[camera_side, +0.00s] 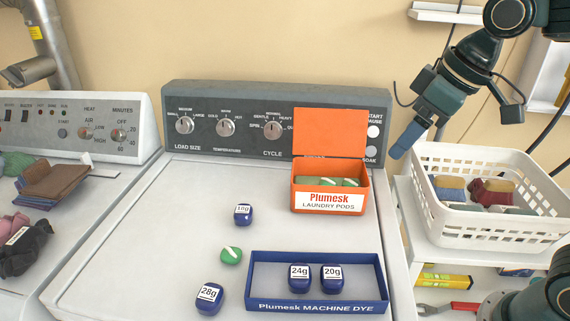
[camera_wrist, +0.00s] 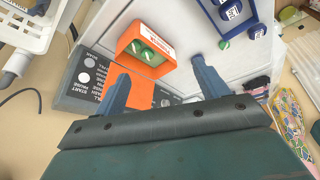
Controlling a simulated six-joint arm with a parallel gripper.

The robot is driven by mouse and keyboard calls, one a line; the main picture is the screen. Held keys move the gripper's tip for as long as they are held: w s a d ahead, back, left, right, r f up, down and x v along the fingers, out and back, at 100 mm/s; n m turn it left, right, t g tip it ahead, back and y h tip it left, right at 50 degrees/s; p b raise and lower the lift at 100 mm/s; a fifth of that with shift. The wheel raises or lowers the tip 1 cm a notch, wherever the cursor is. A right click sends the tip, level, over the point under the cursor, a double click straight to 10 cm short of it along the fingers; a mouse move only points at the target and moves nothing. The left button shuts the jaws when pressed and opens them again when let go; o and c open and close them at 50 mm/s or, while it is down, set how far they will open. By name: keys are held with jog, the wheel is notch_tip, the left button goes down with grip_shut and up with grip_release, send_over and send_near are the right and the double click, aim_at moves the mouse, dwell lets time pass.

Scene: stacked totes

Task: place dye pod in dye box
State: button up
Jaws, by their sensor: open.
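The blue Plumesk Machine Dye box (camera_side: 317,306) is an open tray at the front right of the washer top. Two dark blue dye pods, 24g (camera_side: 299,278) and 20g (camera_side: 332,278), sit inside it. A loose 18g dye pod (camera_side: 243,214) stands behind and left of the tray. A loose 28g dye pod (camera_side: 209,298) stands left of the tray. My gripper (camera_side: 401,148) is up to the right, above the washer's right edge and apart from the pods. In the wrist view my gripper (camera_wrist: 160,69) has its blue fingers spread and nothing between them.
An orange laundry pod box (camera_side: 330,201) with its lid up holds green pods; it also shows in the wrist view (camera_wrist: 147,45). A loose green pod (camera_side: 231,256) lies near the tray. A white basket (camera_side: 490,228) of cloths stands right. The washer top's left half is clear.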

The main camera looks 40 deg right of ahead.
jog(key=w+a+f+n+g, duration=0.1)
jog(key=w+a+f+n, duration=0.15)
jog(key=w+a, duration=0.65)
jog(key=n+g+y, duration=0.1)
jog(key=n, duration=0.3)
send_near(244, 209)
jog(key=x, duration=0.3)
jog(key=shift+a+f, duration=0.15)
jog(key=shift+f, duration=0.15)
jog(key=shift+w+f, duration=0.1)
jog(key=shift+f, duration=0.15)
jog(key=shift+x, duration=2.55)
jog(key=c, duration=1.1)
